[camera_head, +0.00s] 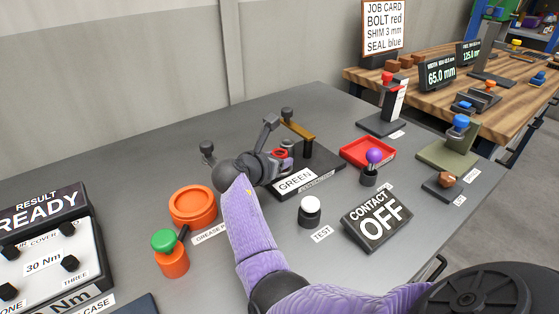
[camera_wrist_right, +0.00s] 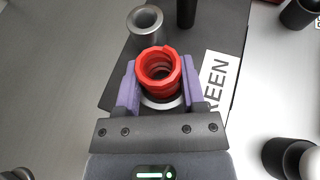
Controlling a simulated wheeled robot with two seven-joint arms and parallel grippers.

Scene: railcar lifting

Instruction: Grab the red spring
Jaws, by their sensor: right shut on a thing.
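The red spring (camera_wrist_right: 160,68) stands between the two fingers of my right gripper (camera_wrist_right: 160,84) in the right wrist view. The fingers touch it on both sides, and its open top faces the camera. A pale ring shows around its lower end, above the dark fixture base (camera_wrist_right: 120,90). In the head view the right gripper (camera_head: 284,157) is at the fixture, behind the GREEN label, with a bit of the red spring (camera_head: 280,153) showing. I cannot tell whether the spring is clear of its seat. My left gripper is out of view.
A grey metal cup (camera_wrist_right: 145,23) stands just beyond the spring. An orange pot (camera_head: 193,204) and a green-topped orange container (camera_head: 169,254) stand to the left. A white-topped button (camera_head: 310,209), a CONTACT OFF sign (camera_head: 377,220) and a red tray (camera_head: 368,153) are to the right.

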